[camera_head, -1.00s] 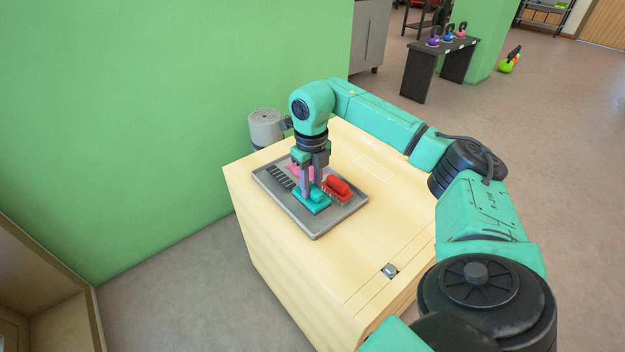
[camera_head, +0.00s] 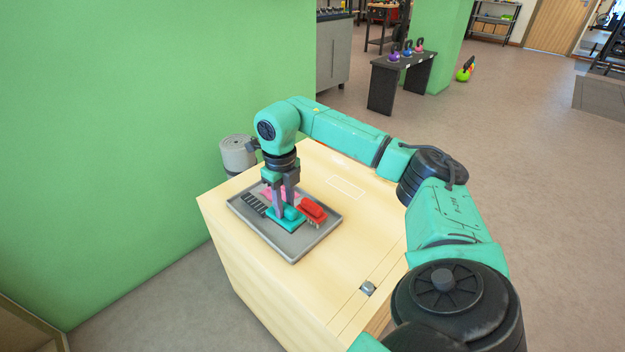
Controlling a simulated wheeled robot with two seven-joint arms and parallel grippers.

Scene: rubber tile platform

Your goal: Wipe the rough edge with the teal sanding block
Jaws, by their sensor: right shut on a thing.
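The teal sanding block (camera_head: 291,220) lies in the grey tray (camera_head: 297,252) on the wooden box top. My right gripper (camera_head: 284,207) points down over the tray with its fingers shut on the sanding block, which appears to be still at tray level. I cannot pick out the rough edge for certain; a seam with a small metal piece (camera_head: 368,288) runs across the near right part of the box top. My left gripper is not in view.
In the tray, a red brush (camera_head: 312,209) lies right of the block, a pink item is partly hidden behind the fingers, and a black slotted piece (camera_head: 254,204) lies left. A grey cylinder (camera_head: 238,153) stands by the green wall. The box top (camera_head: 345,235) right of the tray is clear.

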